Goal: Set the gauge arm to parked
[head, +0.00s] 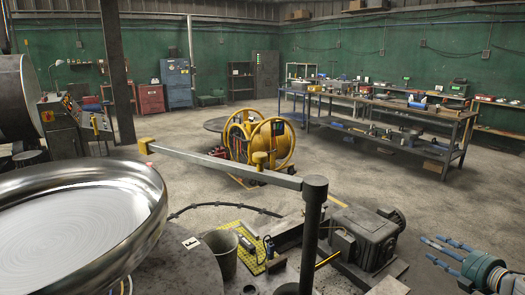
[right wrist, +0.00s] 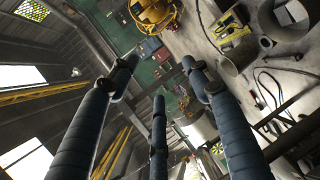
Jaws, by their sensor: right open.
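The gauge arm (head: 215,162) is a long pale grey bar in the head view. My right gripper (head: 440,250) is open and empty at the lower right, well apart from the arm. Its spread fingers show in the right wrist view (right wrist: 155,85). My left gripper is out of view.
A grey motor (head: 367,236) stands between the post and my right gripper. A bucket (head: 221,252) and a yellow mat (head: 236,232) with small tools lie left of the post. A yellow reel machine (head: 262,140) stands behind the arm. Open floor lies right of it.

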